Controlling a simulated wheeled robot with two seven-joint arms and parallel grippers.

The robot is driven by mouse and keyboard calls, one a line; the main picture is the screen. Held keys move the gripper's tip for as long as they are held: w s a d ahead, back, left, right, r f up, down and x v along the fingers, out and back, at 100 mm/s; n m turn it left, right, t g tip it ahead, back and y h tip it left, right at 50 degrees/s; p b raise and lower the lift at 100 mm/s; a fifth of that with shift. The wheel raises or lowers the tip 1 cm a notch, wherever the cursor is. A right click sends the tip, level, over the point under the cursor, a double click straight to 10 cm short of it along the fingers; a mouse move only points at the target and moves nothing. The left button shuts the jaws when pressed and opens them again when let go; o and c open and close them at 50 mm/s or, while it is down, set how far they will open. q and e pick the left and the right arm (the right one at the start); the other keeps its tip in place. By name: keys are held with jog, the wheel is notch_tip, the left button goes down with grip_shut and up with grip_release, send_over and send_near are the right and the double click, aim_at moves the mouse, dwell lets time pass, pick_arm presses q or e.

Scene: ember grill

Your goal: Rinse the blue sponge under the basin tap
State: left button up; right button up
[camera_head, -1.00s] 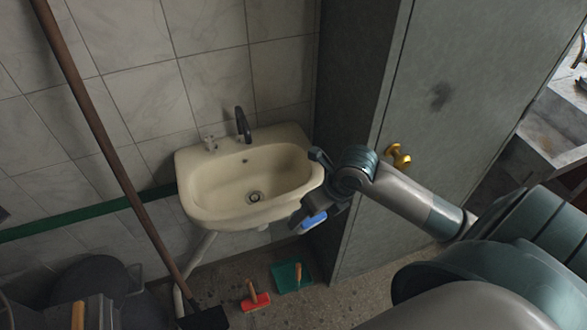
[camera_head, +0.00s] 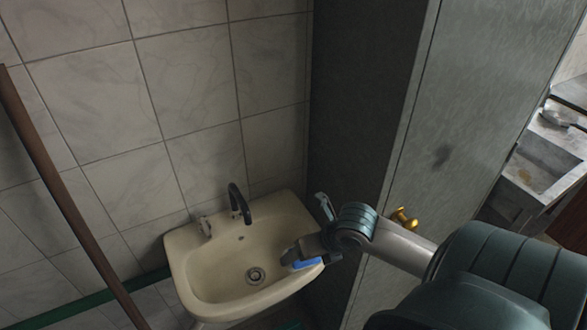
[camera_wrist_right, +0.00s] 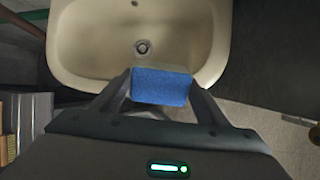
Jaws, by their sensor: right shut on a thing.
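A cream basin (camera_head: 186,262) is fixed at the tiled wall, with a dark curved tap (camera_head: 239,203) at its back edge and a drain (camera_head: 256,275) in its bowl. My right gripper (camera_head: 297,259) is shut on the blue sponge (camera_head: 307,264) at the basin's right rim. In the right wrist view, the sponge (camera_wrist_right: 161,86) sits between the fingers of the right gripper (camera_wrist_right: 160,88), over the basin's near rim and short of the drain (camera_wrist_right: 142,46). No water shows from the tap. My left gripper is not in view.
A grey metal cabinet (camera_head: 455,150) with a brass knob (camera_head: 403,219) stands close to the right of the basin, behind my right arm. A brown pole (camera_head: 62,190) leans at the left. A small fitting (camera_head: 204,225) sits beside the tap. The basin bowl is empty.

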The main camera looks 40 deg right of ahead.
jog(key=shift+s+r, duration=0.1)
jog(key=shift+s, duration=0.05)
dwell(0.3)
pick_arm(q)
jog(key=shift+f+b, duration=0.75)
pick_arm(e)
jog(key=w+a+f, duration=0.2)
jog(key=w, duration=1.2)
jog(key=shift+a+f, duration=0.15)
jog(key=shift+f, duration=0.25)
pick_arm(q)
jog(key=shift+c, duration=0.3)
